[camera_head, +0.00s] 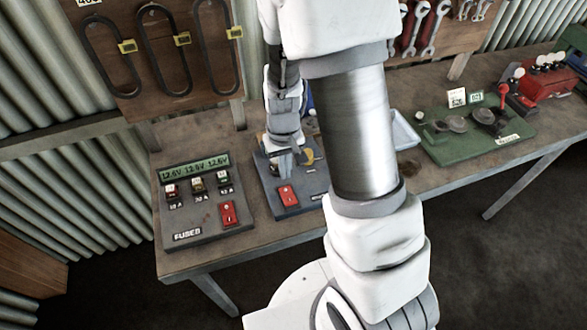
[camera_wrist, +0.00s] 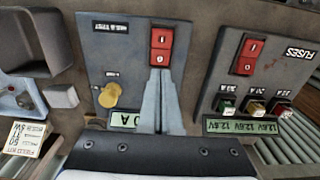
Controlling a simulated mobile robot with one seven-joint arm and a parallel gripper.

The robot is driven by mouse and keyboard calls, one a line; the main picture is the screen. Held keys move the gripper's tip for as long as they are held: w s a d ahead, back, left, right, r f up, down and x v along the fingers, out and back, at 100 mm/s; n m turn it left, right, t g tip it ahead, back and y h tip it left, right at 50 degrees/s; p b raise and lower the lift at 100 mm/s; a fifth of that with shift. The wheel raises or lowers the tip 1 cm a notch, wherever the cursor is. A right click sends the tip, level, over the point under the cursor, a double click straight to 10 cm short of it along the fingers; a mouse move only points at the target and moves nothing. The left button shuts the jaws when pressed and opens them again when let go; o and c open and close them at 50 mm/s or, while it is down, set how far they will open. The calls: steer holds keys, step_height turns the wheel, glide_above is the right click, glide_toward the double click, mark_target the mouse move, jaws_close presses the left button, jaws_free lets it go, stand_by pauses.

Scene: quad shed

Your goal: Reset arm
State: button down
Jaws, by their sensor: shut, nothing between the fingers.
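My gripper (camera_head: 291,174) is over the grey-blue test panel (camera_head: 275,205) on the workbench, its fingers together and empty. In the wrist view the closed fingers (camera_wrist: 158,78) point at the red rocker switch (camera_wrist: 161,45) on that panel (camera_wrist: 112,62). Whether the fingertips touch the switch or hover in front of it I cannot tell. The panel's yellow knob (camera_wrist: 110,95) stands to the left of the fingers. Its small display (camera_wrist: 124,120) is partly hidden by my gripper. In the head view my arm hides part of the bench behind it.
The fuse panel (camera_head: 203,213) with a lit readout and a red switch lies left of the test panel. A green board (camera_head: 470,138), a red block (camera_head: 545,88) and a pale tray (camera_head: 404,132) are on the right. Tool boards (camera_head: 165,70) rise behind. Bare bench (camera_head: 187,130) shows at the back left.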

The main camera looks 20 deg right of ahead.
steer(key=shift+r, duration=0.5)
steer(key=s+a+r+t+b, duration=0.1)
steer(key=s+r+t, duration=0.25)
steer(key=r, duration=1.25)
steer(key=s+d+r+t+b, duration=0.1)
steer(key=s+r+t, duration=0.1)
steer(key=s+r, duration=0.6)
steer(key=shift+s+r, duration=0.15)
steer(key=shift+s, duration=1.05)
